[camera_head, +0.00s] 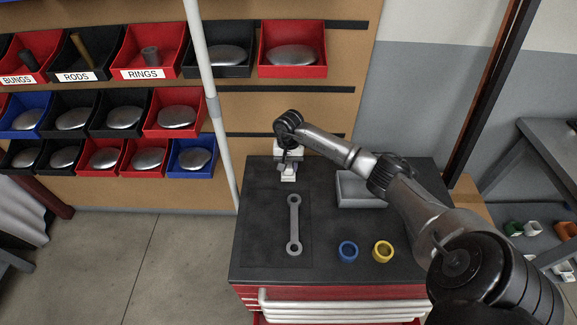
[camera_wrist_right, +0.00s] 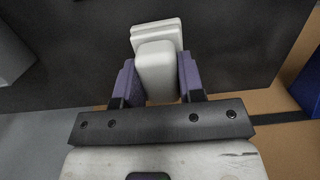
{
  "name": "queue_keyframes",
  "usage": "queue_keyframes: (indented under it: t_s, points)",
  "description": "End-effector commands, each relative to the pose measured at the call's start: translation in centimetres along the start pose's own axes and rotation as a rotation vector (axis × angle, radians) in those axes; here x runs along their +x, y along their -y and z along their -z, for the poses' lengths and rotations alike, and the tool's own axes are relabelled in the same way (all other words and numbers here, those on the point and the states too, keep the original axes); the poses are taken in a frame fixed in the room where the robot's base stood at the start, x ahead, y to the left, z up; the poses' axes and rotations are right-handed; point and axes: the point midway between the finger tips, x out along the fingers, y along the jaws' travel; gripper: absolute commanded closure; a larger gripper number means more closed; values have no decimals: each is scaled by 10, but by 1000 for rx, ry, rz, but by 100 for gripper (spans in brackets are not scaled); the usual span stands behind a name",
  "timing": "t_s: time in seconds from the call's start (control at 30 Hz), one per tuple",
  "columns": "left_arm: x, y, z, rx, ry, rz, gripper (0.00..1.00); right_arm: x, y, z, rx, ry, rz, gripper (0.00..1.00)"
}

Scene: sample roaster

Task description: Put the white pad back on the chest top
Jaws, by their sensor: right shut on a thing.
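The white pad (camera_wrist_right: 158,30) is a pale block with a stepped far end. My right gripper (camera_wrist_right: 157,75) is shut on it, with one purple finger on each side. In the head view my right gripper (camera_head: 288,165) points down over the back left part of the dark chest top (camera_head: 340,243). The pad (camera_head: 288,177) shows just below it, partly hidden by the gripper. I cannot tell whether the pad touches the chest top. My left gripper is not in view.
A grey double-ended spanner (camera_head: 294,224) lies on a dark mat (camera_head: 270,250) in front of the pad. A grey tray (camera_head: 350,203) is to the right, partly behind my arm. A blue ring (camera_head: 348,251) and a yellow ring (camera_head: 383,251) sit near the front. Bins hang behind.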

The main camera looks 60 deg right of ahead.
Motion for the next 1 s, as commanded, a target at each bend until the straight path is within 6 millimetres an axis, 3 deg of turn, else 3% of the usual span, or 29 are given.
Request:
queue_keyframes:
  t_s: [0.37, 0.4, 0.63, 1.0]
  points:
    - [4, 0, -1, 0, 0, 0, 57, 3, 0, 1, 0, -1, 0, 90]
    - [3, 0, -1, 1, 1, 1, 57, 2, 0, 1, 0, 0, -1, 62]
    - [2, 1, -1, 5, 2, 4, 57, 2, 0, 1, 0, 0, -1, 40]
    - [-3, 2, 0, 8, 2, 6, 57, -7, 0, 1, 1, -3, 0, 39]
